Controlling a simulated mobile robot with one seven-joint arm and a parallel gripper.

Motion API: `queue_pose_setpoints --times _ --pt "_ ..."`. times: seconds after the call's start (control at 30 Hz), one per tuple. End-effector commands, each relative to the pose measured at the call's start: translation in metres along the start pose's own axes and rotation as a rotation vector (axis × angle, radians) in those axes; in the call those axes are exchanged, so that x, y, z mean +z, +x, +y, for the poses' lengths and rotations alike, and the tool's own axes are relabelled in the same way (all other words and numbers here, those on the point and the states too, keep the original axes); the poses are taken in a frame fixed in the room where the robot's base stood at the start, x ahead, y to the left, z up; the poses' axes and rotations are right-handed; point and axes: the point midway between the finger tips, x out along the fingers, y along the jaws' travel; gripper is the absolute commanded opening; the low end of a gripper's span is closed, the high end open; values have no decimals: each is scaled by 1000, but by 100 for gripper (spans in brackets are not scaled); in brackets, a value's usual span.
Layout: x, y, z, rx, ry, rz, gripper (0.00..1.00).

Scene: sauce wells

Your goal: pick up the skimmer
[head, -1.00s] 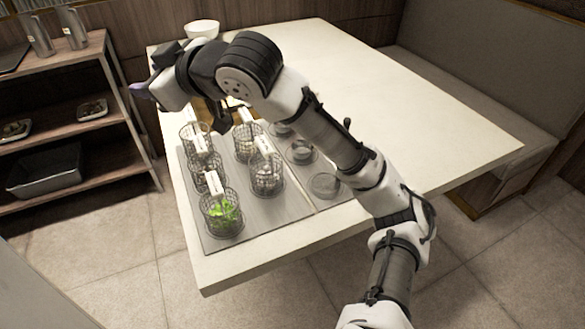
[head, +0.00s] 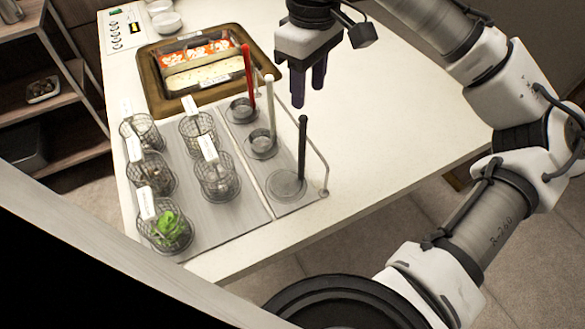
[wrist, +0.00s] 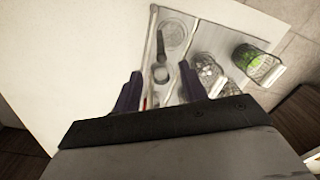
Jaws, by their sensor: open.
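A black-handled tool with a wide, round, flat head, which looks like the skimmer (head: 286,184), stands at the near end of the grey rack. Its handle (head: 302,148) rises upright. In the wrist view its round head (wrist: 173,33) shows near the top, ahead of the fingers. My gripper (head: 308,92) is open and empty, pointing down, above and beyond the skimmer in the head view. It also shows in the wrist view (wrist: 160,88), with nothing between the fingers. The fingers are apart from the handle.
A red-handled ladle (head: 248,80) and a white-handled ladle (head: 269,110) stand farther back in the same row. Several wire baskets (head: 215,178) fill the left. A thin rail (head: 324,180) edges the rack. A divided pot (head: 200,60) sits behind. The table right of the rack is clear.

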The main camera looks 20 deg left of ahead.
Motion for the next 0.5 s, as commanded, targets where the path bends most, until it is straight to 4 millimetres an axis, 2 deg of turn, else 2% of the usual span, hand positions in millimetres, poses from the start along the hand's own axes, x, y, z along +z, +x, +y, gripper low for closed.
queue_pose_setpoints --times 0.1,0.3,0.5 --pt "0 26 -1 -4 -1 0 42" --pt "-1 60 0 -2 0 1 42" --pt "-2 74 0 -1 -1 2 42"
